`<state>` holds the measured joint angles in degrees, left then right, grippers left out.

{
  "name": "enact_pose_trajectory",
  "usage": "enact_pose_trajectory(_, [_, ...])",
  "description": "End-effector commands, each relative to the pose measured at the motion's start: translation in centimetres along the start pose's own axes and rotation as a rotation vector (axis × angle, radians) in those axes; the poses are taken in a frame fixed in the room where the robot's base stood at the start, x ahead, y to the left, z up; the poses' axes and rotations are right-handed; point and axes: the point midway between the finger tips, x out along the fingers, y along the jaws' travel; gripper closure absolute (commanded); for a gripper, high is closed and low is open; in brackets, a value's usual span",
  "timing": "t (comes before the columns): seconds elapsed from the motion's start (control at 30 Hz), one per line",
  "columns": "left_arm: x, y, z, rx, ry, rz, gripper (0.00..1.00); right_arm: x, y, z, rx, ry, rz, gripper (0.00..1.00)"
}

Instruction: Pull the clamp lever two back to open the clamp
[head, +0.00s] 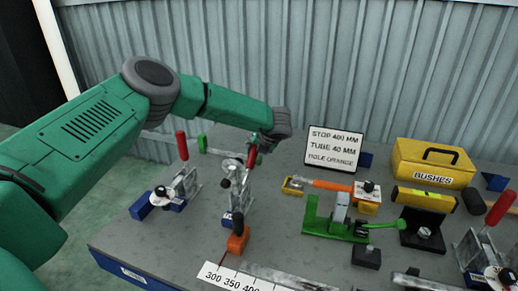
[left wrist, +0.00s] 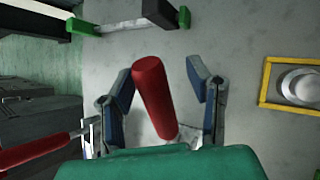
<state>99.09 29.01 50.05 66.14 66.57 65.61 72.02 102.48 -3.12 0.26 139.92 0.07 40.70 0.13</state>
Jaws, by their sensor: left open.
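Toggle clamps with red levers stand on the grey bench. The middle clamp (head: 233,178) has its red lever (head: 252,157) upright, tilted slightly, beneath my left wrist. My left gripper (left wrist: 161,76) is open in the left wrist view, with one finger on each side of a red lever (left wrist: 155,95). A gap shows between the lever and the fingertips there; contact lower down cannot be told. In the head view, the left gripper (head: 259,142) is small and partly hidden by the arm. Another clamp (head: 180,187) with an upright red lever (head: 182,145) stands to its left.
Another clamp (head: 487,255) with a tilted red lever (head: 500,207) is at the right edge. A green fixture (head: 330,225), a sign (head: 333,148), a yellow bushes box (head: 432,163) and a ruler strip (head: 255,280) occupy the bench. A green bracket (head: 203,144) lies behind the left clamps.

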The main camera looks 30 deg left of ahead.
Motion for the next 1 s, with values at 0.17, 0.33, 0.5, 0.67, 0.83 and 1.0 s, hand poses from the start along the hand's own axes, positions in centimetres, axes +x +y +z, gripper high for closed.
enact_pose_trajectory(0.17, [-1.5,0.0,0.1,0.000,-0.002,-0.002,0.55,-0.1,0.0,0.3,0.000,0.000,0.000,1.00])
enact_pose_trajectory(0.33, [-5.1,-0.1,0.1,0.002,-0.003,-0.002,0.55,-0.1,0.0,0.3,0.000,0.000,0.000,1.00])
enact_pose_trajectory(0.5, [-8.8,-0.5,0.1,0.004,-0.004,-0.001,0.55,0.0,0.1,0.3,0.000,0.000,-0.002,1.00])
enact_pose_trajectory(0.67, [-11.2,-0.6,0.1,0.003,-0.004,0.001,0.55,0.0,0.1,0.3,0.000,0.000,-0.002,1.00])
enact_pose_trajectory(0.83, [-12.1,-0.5,0.0,0.003,-0.001,0.000,0.55,-0.1,0.0,0.2,0.000,0.000,0.000,1.00])
enact_pose_trajectory(1.0, [-12.2,-0.5,0.0,0.003,0.000,0.001,0.55,-0.1,0.0,0.2,0.000,0.000,0.000,1.00])
